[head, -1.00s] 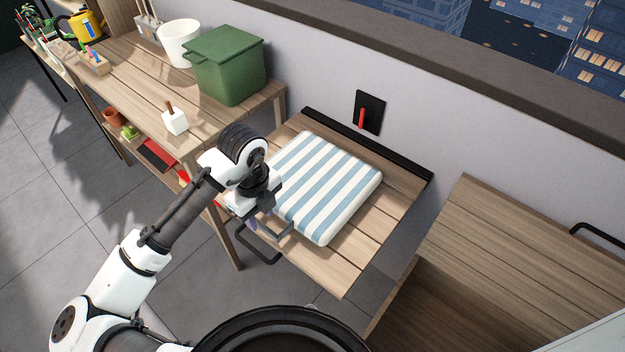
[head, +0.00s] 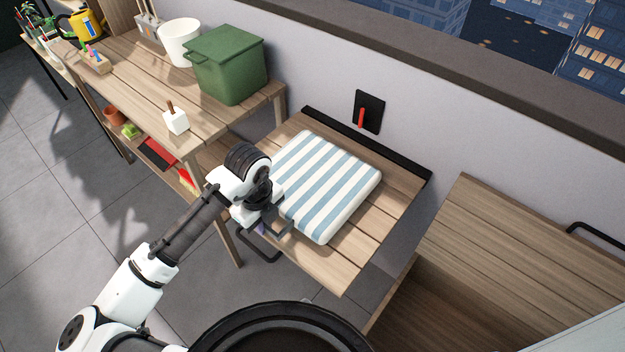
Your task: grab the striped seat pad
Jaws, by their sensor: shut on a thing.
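The striped seat pad (head: 328,187), white with blue stripes, lies on a wooden slatted fold-down shelf (head: 338,274) against the wall. My gripper (head: 284,229) is at the pad's left front edge, low over the shelf. Its jaws are shut on the pad's edge, though the wrist partly hides the contact. The pad looks flat on the slats.
A wooden workbench (head: 130,85) at left holds a green lidded bin (head: 228,66), a white pot (head: 181,43) and a small white block (head: 176,121). A wooden cabinet (head: 520,255) stands at right. A red-handled wall switch (head: 367,112) is behind the pad.

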